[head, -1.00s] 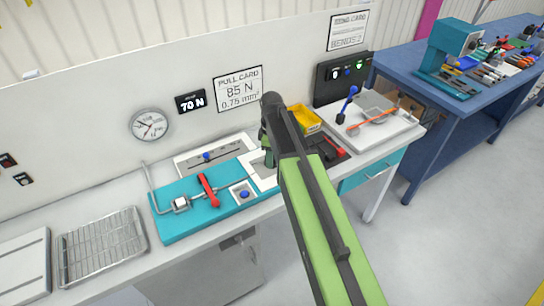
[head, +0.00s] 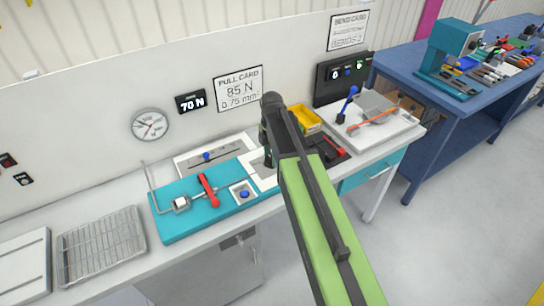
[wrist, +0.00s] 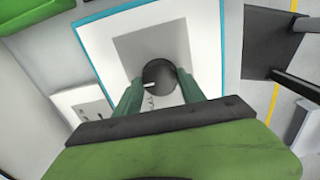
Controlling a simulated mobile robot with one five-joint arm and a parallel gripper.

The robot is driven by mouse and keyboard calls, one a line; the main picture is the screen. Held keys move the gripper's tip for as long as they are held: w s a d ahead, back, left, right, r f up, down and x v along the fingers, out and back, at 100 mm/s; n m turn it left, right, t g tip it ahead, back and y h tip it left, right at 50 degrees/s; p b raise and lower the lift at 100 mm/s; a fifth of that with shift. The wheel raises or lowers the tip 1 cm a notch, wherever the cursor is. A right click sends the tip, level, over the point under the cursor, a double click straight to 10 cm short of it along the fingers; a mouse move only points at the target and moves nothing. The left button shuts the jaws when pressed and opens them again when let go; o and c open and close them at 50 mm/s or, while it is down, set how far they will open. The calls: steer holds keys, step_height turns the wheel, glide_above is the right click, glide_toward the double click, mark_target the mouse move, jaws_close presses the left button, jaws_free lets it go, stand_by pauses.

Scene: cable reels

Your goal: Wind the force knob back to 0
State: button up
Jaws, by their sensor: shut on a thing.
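The force knob (wrist: 158,75) is a dark round knob with a white pointer mark, on a grey square of a white plate with a teal border. My gripper (wrist: 157,92) is over it in the wrist view, one green finger on each side, shut on it. In the head view my gripper (head: 265,165) is low at the right end of the teal pull fixture (head: 225,203), and my arm hides the knob there. The black force display (head: 191,102) reads 70 N. The knob's scale is too small to read.
The fixture carries a red lever (head: 208,190) and a blue button (head: 244,195). A pull card (head: 238,88) on the wall says 85 N, 0.75 mm². A yellow bin (head: 306,120) and a dark tray with a red-handled tool stand right of my gripper. A wire rack (head: 101,246) lies left.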

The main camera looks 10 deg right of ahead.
steer(key=shift+s, duration=0.1)
stand_by(0.5)
steer(key=o, duration=1.4)
step_height(320, 180, up, 17)
steer(key=p, duration=1.7)
steer(key=shift+r, duration=0.2)
